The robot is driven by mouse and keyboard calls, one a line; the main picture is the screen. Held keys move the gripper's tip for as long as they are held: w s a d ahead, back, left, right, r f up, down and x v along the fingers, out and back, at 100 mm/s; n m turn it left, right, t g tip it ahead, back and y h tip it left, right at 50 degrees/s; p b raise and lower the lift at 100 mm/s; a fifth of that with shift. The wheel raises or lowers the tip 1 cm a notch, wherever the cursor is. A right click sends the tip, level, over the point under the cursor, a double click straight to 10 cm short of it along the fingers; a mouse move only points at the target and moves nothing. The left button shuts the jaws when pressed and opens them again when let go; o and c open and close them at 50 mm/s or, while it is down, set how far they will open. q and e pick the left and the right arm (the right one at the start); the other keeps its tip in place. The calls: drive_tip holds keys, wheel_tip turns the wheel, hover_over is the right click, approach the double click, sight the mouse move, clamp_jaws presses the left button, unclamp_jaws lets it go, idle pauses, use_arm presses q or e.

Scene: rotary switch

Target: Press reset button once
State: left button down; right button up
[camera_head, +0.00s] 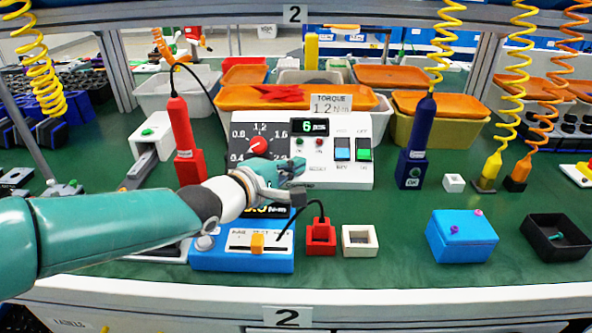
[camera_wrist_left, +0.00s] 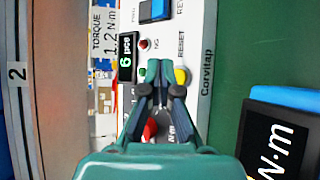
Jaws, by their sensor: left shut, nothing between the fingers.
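The white control panel (camera_head: 345,168) stands at the back middle, with a dark torque dial and red knob (camera_head: 258,145), a "6 pcs" display and two small lamps. In the left wrist view, a yellow button (camera_wrist_left: 181,76) sits near the RESET label (camera_wrist_left: 181,44), partly covered by my fingers. In the head view the button is hidden behind my gripper. My left gripper (camera_head: 298,168) is shut and empty, close in front of the panel's lower part. In the left wrist view its tips (camera_wrist_left: 160,70) lie beside the yellow button; contact cannot be told. My right gripper is not in view.
A blue meter box (camera_head: 244,261) stands below my left gripper. A red screwdriver (camera_head: 182,140) is left of the panel and a dark blue one (camera_head: 412,150) right of it. Blue and green rocker switches (camera_head: 342,149) are on the panel's right. The right-hand mat is partly clear.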

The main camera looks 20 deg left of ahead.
use_arm(q)
drive_tip(key=shift+w+a+f, duration=0.2)
drive_tip(key=shift+w+f, duration=0.3)
drive_tip(key=shift+w, duration=0.05)
idle(0.9)
drive_tip(key=shift+f, duration=0.1)
drive_tip(key=shift+w, duration=0.15)
drive_tip(key=shift+w+f+p, duration=0.1)
drive_tip(key=shift+f+p, duration=0.05)
drive_tip(key=shift+p, duration=0.15)
drive_tip(key=shift+w+a+f, duration=0.1)
drive_tip(key=shift+w+f, duration=0.05)
idle(0.4)
